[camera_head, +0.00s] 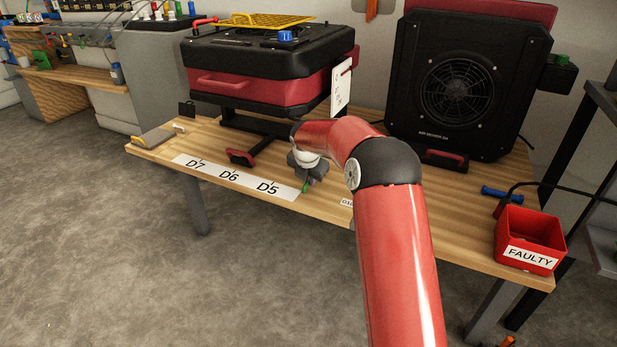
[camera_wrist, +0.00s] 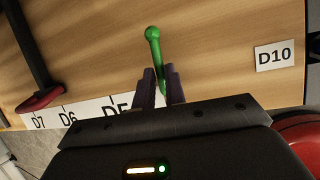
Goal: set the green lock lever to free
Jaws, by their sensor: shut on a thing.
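The green lock lever (camera_wrist: 153,36) is a thin green bar with a round knob at its end. In the wrist view it passes between the two dark fingers of my gripper (camera_wrist: 160,84), which are shut on it. The knob sticks out beyond the fingertips, over the wooden table top. In the head view my gripper (camera_head: 310,174) is low over the table's front edge, at the right end of the D7–D5 strip. Only a small green bit of the lever (camera_head: 306,187) shows there. The lever's mount is hidden, and I cannot tell its lock position.
A red and black machine (camera_head: 262,68) stands behind my gripper, with a red-tipped foot (camera_head: 241,157) nearby. A black fan unit (camera_head: 455,95) is at the back right. A red FAULTY bin (camera_head: 530,240) and blue tool (camera_head: 502,194) are at right. A D10 label (camera_wrist: 274,55) lies on the table.

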